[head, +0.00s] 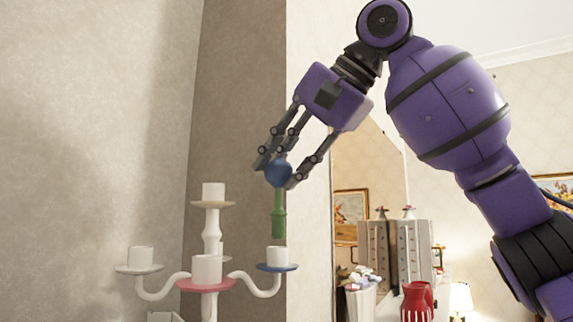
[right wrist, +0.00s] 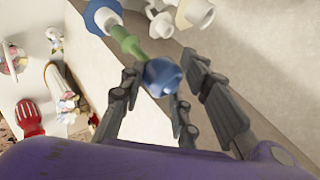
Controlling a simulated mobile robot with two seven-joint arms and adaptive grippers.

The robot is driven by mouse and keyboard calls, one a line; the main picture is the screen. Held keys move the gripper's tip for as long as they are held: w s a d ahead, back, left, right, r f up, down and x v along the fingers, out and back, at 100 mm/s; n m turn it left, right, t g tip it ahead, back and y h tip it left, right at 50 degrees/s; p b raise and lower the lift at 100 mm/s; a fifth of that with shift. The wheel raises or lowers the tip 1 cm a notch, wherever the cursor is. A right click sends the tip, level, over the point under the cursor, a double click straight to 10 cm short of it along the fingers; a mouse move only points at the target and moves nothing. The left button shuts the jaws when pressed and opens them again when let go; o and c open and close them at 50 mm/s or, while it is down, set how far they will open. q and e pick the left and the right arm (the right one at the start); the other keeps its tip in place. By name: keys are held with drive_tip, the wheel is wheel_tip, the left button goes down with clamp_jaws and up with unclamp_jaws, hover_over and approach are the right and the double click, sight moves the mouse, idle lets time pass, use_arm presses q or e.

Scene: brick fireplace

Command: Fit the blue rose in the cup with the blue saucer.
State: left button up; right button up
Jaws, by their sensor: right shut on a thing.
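The blue rose (head: 279,172) has a round blue head and a green stem (head: 279,215) that hangs straight down. My right gripper (head: 277,176) is shut on its blue head. The white cup with the blue saucer (head: 277,267) is on the right arm of a white candelabra, below the stem, and the stem's lower end is a little above the cup's rim. In the right wrist view the rose (right wrist: 163,76) is between the fingers (right wrist: 160,85), its stem pointing toward the cup and blue saucer (right wrist: 103,15). My left gripper is not in view.
The candelabra also bears a cup with a pink saucer (head: 206,286), one with a grey saucer (head: 139,268) and one with a tan saucer (head: 213,204). A red jug (head: 417,301) and a lit lamp (head: 461,299) stand farther right. A wall is behind the candelabra.

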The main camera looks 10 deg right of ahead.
sight(281, 193)
drive_tip(key=shift+f, duration=1.7)
drive_tip(key=o, duration=1.2)
drive_tip(key=shift+o, duration=0.2)
drive_tip(key=v, duration=1.2)
drive_tip(key=shift+w, duration=0.1)
